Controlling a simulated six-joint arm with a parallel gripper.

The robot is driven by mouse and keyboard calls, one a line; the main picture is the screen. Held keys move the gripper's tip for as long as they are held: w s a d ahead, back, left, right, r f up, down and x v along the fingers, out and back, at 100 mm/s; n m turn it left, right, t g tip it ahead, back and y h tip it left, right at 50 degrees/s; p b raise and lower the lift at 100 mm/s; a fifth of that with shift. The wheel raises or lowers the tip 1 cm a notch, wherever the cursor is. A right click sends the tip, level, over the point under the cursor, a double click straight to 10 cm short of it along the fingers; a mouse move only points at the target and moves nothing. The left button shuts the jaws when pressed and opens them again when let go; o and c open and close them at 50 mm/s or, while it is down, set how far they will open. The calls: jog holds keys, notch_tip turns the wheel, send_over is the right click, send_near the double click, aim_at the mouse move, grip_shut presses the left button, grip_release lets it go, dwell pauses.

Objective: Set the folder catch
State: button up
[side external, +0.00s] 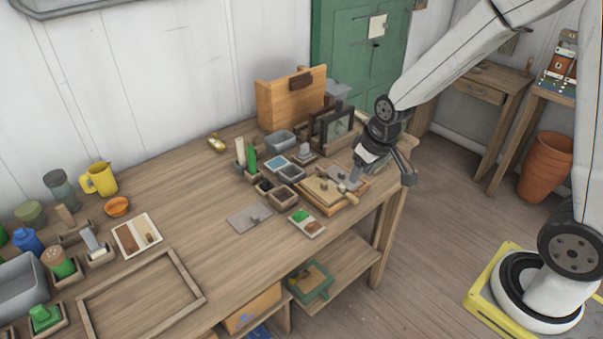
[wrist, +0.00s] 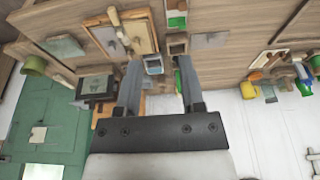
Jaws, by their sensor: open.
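A tan flat piece that looks like the folder (side external: 322,190) lies in a wooden tray near the table's right edge, with a light bar across it. It also shows at the top of the wrist view (wrist: 136,36). A small separate catch cannot be made out. My gripper (wrist: 160,78) is open, its two fingers apart with nothing held between them. In the side view my gripper (side external: 357,180) is over the right end of the table, close to the tray; its fingertips are hard to make out there.
Small grey bins (side external: 291,173) and dark upright frames (side external: 335,127) crowd the area behind the tray. A wooden box (side external: 290,100) stands at the back. A grey plate (side external: 249,217) and a white tray with a green piece (side external: 307,222) lie in front. The table's middle is mostly clear.

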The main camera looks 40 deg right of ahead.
jog(key=w+d+f, duration=0.3)
jog(key=w, duration=0.4)
jog(key=w+d+f, duration=0.2)
jog(key=w+d, duration=0.1)
jog(key=w, duration=0.3)
jog(key=t, duration=0.2)
send_near(320, 168)
jog(key=f, duration=0.1)
jog(key=shift+w+d, duration=0.1)
jog(key=shift+w, duration=0.35)
jog(key=shift+f+g, duration=0.2)
jog(key=shift+g, duration=0.1)
jog(key=shift+x, duration=3.7)
jog(key=shift+w, duration=0.15)
grip_shut()
